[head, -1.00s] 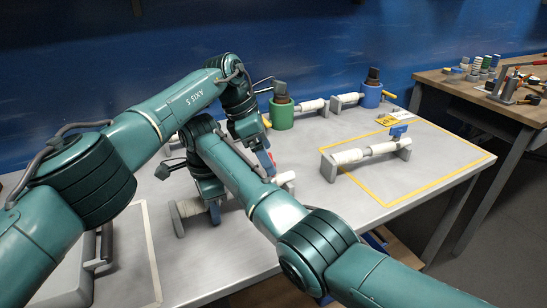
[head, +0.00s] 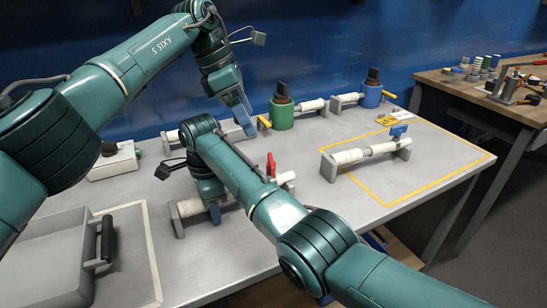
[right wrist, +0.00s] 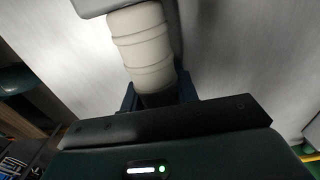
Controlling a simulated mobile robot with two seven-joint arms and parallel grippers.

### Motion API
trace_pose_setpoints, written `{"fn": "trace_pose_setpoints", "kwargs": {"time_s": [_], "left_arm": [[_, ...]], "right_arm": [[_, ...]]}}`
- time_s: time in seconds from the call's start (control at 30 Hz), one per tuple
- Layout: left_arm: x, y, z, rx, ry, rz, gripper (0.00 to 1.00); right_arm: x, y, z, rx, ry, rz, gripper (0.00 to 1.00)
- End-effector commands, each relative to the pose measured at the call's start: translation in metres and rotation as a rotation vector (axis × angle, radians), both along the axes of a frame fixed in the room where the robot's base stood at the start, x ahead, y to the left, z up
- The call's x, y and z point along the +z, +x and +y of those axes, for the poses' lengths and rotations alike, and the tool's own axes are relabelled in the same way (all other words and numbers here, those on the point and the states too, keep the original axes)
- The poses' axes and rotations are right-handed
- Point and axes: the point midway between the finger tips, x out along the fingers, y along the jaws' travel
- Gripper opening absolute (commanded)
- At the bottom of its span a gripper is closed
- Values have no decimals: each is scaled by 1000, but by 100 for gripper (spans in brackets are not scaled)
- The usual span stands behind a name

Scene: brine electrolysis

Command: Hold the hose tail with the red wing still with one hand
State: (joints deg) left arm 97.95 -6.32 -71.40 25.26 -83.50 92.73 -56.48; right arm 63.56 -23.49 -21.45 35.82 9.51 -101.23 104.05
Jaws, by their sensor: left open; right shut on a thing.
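The red wing (head: 270,165) stands up at the right end of a white hose tail assembly on the near part of the table. My right gripper (head: 213,211) is shut on the hose tail, left of the red wing. In the right wrist view the ribbed white hose tail (right wrist: 141,45) runs into the jaws of my right gripper (right wrist: 158,97). My forearm hides the middle of the assembly in the head view. My left gripper (head: 241,118) is open and empty, above the table behind the red wing and apart from it.
A blue-winged hose assembly (head: 362,153) stands inside a yellow outline at right.

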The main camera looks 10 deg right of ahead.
Motion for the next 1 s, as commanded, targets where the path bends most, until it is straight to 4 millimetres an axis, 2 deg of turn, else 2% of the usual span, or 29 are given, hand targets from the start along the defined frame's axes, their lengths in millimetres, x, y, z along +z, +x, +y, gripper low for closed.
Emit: {"fn": "trace_pose_setpoints", "kwargs": {"time_s": [0.03, 0.17, 0.5, 0.8, 1.0], "left_arm": [[0, -1, -1, 14, 6, 3, 71], [-1, -4, -5, 110, 44, 26, 60], [-5, -22, -23, 660, 170, 61, 32], [-4, -40, -40, 1183, 139, 21, 31], [-2, -49, -48, 1436, 57, 1, 31]], "right_arm": [[0, 0, 0, 0, 0, -1, 0], [0, 0, 0, 0, 0, -1, 0], [0, 0, 0, 0, 0, -1, 0], [0, 0, 0, 0, 0, -1, 0], [0, 0, 0, 0, 0, -1, 0]]}}
